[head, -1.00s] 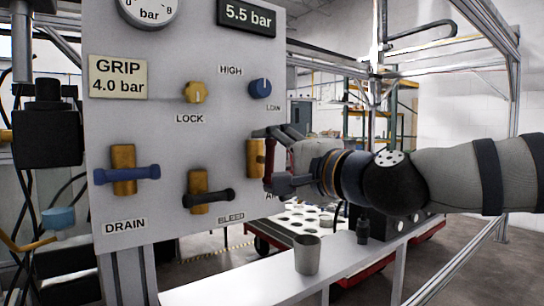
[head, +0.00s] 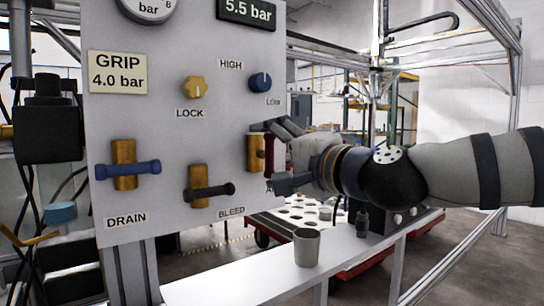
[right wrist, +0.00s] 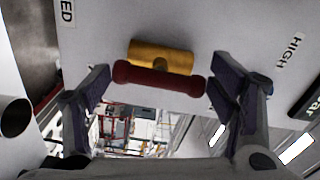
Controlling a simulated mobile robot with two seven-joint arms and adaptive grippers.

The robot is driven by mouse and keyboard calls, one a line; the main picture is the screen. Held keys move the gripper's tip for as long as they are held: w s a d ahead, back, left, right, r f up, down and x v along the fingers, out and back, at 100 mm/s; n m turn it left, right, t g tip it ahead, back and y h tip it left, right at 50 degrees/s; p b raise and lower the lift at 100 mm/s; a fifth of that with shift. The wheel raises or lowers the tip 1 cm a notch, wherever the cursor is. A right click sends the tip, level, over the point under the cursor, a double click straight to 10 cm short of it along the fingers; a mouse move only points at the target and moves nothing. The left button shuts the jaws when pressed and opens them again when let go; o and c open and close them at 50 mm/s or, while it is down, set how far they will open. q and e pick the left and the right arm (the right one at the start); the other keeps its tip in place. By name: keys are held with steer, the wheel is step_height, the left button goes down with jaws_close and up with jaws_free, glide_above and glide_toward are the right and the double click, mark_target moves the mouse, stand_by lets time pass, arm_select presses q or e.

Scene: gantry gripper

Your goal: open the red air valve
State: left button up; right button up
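The red valve handle (head: 269,155) stands upright on its brass body (head: 253,153), at the right edge of the grey panel. My right gripper (head: 275,156) is around it from the right, one finger above and one below, partly hiding the handle and the label under it. In the right wrist view the red handle (right wrist: 160,79) lies crosswise between the spread fingers of the right gripper (right wrist: 158,92), in front of the brass body (right wrist: 160,55). The fingers are open, close to the handle's ends; whether they touch is unclear. My left gripper is not in view.
The panel (head: 215,130) also carries a blue DRAIN handle (head: 127,170), a black BLEED handle (head: 210,191), a yellow LOCK knob (head: 194,87) and a blue knob (head: 260,82) just above my right gripper. A grey cup (head: 307,247) stands on the ledge (head: 260,275) below.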

steer(key=shift+s, duration=0.1)
steer(key=v, duration=1.2)
